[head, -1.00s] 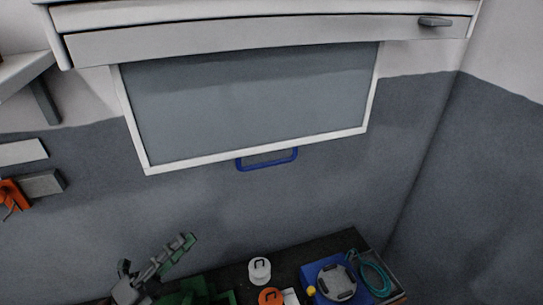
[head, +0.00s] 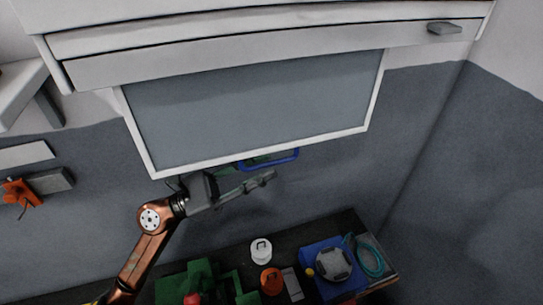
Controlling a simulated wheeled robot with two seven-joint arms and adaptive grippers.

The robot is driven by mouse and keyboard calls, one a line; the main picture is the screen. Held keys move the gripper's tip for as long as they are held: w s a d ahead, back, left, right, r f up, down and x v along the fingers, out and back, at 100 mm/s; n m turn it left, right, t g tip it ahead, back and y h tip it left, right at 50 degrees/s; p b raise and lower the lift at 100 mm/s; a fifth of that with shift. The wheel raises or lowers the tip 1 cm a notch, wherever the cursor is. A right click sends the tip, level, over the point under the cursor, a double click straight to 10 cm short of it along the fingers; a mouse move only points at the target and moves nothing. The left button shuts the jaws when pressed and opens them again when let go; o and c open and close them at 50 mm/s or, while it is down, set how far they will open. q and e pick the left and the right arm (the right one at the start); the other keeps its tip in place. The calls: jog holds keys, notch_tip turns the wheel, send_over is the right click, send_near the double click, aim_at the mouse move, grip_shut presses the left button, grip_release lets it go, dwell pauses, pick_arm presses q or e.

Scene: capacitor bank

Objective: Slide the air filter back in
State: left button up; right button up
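The air filter (head: 255,105) is a grey panel in a white frame that hangs out below a white cabinet (head: 260,38). A blue loop handle (head: 285,160) sticks out at its lower edge. My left gripper (head: 262,180), on a copper-coloured arm, is just below the filter's lower edge, next to the handle. Its fingers point right. One finger shows below the handle and a greenish part shows through the loop. Whether it touches the handle or is open cannot be told. My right gripper is not in view.
A dark bench (head: 225,252) below holds a white canister (head: 261,250), an orange canister (head: 271,281), a blue case (head: 325,280) and a teal cable coil (head: 371,257). An orange item (head: 18,192) is on the left wall. The wall right of the filter is clear.

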pick_arm(q)
jog(key=shift+p+x, duration=0.35)
jog(key=shift+x, duration=0.85)
jog(key=shift+c, duration=0.6)
grip_shut()
